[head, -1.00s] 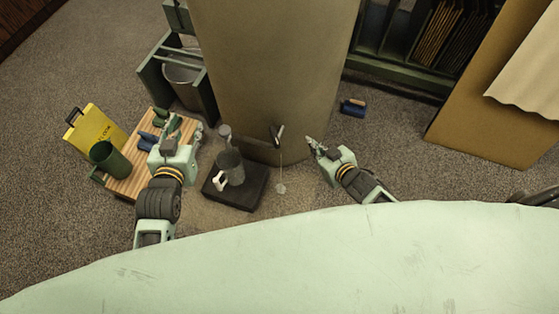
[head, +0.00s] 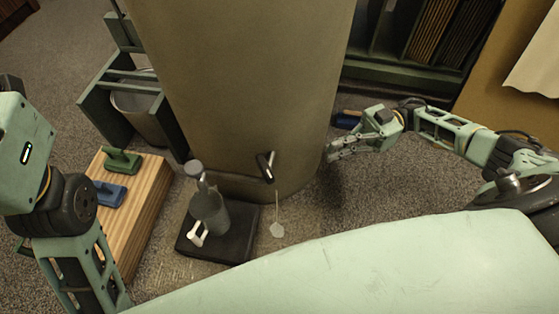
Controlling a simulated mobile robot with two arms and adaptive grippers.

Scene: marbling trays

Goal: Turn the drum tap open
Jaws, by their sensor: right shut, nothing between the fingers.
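The drum (head: 250,80) is a large tan cylinder in the middle of the head view. Low on its front a dark lever-like handle (head: 265,168) sticks out, with a pale tag (head: 277,230) hanging below it on a thin cord. To its left a grey spout-like fitting (head: 195,170) stands over a grey jug (head: 209,214) with a white handle. My right gripper (head: 334,152) is shut and empty beside the drum's right side, apart from the handle. My left arm shows at the left edge, but its fingers are out of view.
The jug stands on a black pad (head: 240,247). A slatted wooden board (head: 150,205) at the left bears a green tool (head: 121,161) and a blue one (head: 109,193). A pale green surface (head: 400,265) fills the foreground.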

